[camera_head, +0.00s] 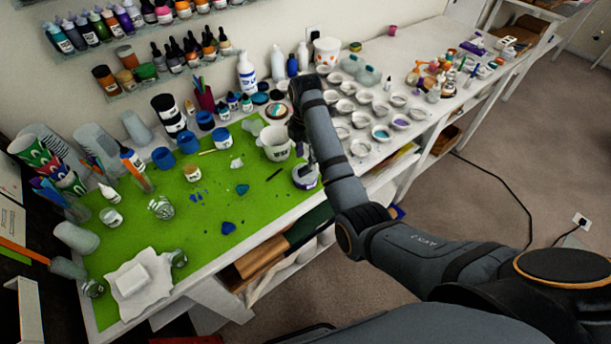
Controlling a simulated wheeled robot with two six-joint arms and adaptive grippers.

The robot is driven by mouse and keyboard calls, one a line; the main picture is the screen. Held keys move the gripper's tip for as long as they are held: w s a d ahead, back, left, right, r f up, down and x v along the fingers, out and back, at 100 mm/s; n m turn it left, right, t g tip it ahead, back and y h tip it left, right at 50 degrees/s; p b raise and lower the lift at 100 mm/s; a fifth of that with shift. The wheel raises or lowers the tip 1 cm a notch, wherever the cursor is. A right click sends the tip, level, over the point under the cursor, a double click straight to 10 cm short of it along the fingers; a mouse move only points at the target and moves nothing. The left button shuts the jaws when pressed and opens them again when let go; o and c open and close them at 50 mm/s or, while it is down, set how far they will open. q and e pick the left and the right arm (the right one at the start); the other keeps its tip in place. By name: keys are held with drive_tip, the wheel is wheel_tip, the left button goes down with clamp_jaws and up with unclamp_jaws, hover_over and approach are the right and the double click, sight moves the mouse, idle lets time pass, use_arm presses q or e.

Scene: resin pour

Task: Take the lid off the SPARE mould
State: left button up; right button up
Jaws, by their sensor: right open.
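My right arm reaches in from the right over the front edge of the bench. My right gripper (301,152) is open and mostly hidden behind my own forearm. It is just above a small white and purple object (305,180) at the right edge of the green mat; I cannot tell whether they touch. No label reading SPARE is legible, so I cannot tell which thing is the spare mould or its lid. My left gripper is not in view.
A white tub (274,146) stands close left of my right gripper. The green mat (250,205) carries blue pieces, jars and cups, with free room at its front. Several small white cups (361,148) stand to the right. Paint bottles line the wall shelves.

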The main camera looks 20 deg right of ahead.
sight(305, 168)
drive_tip(key=shift+w+f, duration=0.1)
drive_tip(key=shift+f, duration=0.25)
wheel_tip(305, 168, down, 5)
drive_tip(key=shift+w+r+p, duration=0.1)
drive_tip(key=shift+r+p, duration=0.05)
drive_tip(key=shift+p, duration=0.85)
drive_tip(key=shift+f, duration=0.2)
clamp_jaws()
